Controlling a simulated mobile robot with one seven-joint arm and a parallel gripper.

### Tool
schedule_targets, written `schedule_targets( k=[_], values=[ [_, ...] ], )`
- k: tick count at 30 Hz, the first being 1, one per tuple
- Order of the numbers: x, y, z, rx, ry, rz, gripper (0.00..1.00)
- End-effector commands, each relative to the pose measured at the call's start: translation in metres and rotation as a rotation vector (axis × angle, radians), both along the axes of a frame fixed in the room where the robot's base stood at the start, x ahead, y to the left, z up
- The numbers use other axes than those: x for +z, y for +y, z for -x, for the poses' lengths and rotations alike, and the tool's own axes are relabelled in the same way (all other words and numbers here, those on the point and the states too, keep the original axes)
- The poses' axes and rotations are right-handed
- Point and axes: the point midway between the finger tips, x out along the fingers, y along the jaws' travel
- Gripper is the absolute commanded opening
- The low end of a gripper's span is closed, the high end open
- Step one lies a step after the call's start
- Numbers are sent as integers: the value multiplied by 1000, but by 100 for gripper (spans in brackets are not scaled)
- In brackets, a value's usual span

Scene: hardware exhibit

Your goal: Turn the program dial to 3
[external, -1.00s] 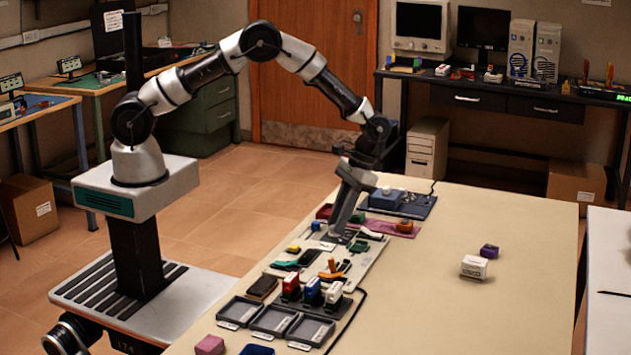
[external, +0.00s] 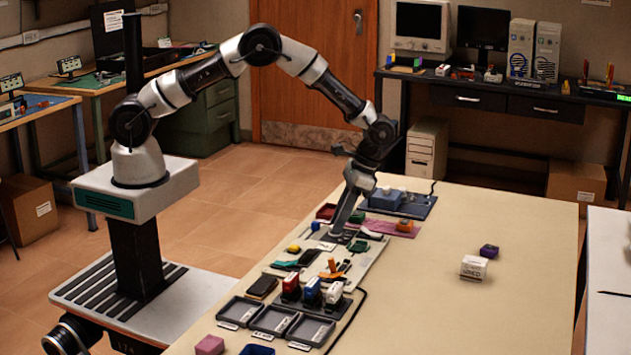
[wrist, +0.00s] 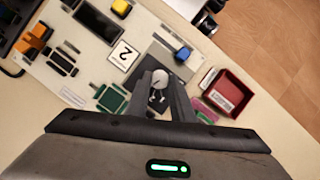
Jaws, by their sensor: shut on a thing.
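The program dial (wrist: 159,77) is a small round light-grey knob on a dark panel in the wrist view. My gripper (wrist: 161,88) points down at it, with one finger on each side, shut on it. In the external view my gripper (external: 337,233) reaches down to the exhibit board (external: 374,254) on the table, and the dial is hidden there by the fingers. The dial's pointer and scale are too small to read.
A red bin (wrist: 229,93), a blue knob (wrist: 183,53) and a green piece (wrist: 111,98) sit close around the gripper. Grey trays (external: 273,320) and coloured blocks stand at the board's near end. The table's right side is mostly clear, with a white box (external: 473,267).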

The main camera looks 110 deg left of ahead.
Motion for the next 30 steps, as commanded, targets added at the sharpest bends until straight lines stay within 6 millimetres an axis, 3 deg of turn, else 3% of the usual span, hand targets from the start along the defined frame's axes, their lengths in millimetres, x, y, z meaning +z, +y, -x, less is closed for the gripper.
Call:
schedule_targets(
  k=[2,3,6,15,19,30],
  values=[
    [0,0,0,0,0,0,0],
    [0,0,0,1,0,0,25],
    [0,0,0,1,0,0,40],
    [1,0,0,1,-1,0,40],
    [10,3,-4,1,-2,-1,40],
    [87,18,-32,1,-5,-2,40]
  ],
)
